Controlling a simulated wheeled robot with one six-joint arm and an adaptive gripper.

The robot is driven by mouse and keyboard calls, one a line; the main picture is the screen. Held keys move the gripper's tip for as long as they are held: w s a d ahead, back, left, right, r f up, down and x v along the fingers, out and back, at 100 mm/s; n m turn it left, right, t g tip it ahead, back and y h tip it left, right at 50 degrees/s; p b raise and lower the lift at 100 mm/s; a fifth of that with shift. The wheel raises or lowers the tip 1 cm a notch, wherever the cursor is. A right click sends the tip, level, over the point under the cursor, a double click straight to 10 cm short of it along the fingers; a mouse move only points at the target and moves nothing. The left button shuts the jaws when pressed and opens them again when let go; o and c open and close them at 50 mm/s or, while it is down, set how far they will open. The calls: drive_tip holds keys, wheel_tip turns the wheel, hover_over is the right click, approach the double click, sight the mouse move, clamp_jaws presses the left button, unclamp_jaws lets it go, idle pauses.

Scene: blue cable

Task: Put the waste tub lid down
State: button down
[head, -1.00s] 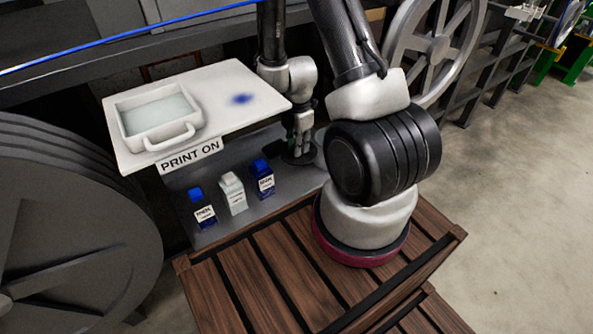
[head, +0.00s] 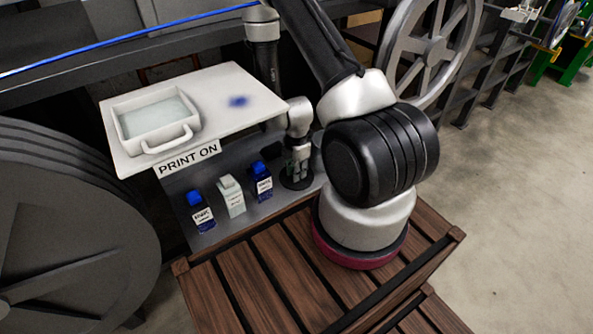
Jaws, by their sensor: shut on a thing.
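The waste tub lid (head: 296,181) is a dark round disc at the right end of the grey lower shelf, partly covered by my gripper. My gripper (head: 298,168) points down over the lid and is shut on it. The lid looks roughly level and is close to the shelf surface. I cannot tell whether it touches the shelf. No waste tub can be made out; the area to the right is hidden behind my arm.
On the lower shelf (head: 212,238) stand two blue bottles (head: 201,212) (head: 262,180) with a white bottle (head: 231,196) between them. Above is a white board (head: 215,95) with a handled tray (head: 118,125), a blue stain and a "PRINT ON" sign. A blue cable (head: 130,36) runs behind.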

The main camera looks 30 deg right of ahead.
drive_tip(key=c, duration=1.3)
unclamp_jaws()
drive_tip(key=shift+f, duration=0.1)
drive_tip(key=shift+o, duration=0.2)
wheel_tip(320, 180, up, 36)
drive_tip(key=s+a+m+t, duration=0.2)
drive_tip(key=s+m, duration=0.1)
drive_tip(key=m, duration=0.6)
drive_tip(key=s+a+r+m+t, duration=0.1)
drive_tip(key=s+r+m+t, duration=0.1)
drive_tip(key=s+r+m, duration=0.7)
drive_tip(key=s+r, duration=0.3)
drive_tip(key=s, duration=0.1)
drive_tip(key=shift+s+r, duration=0.3)
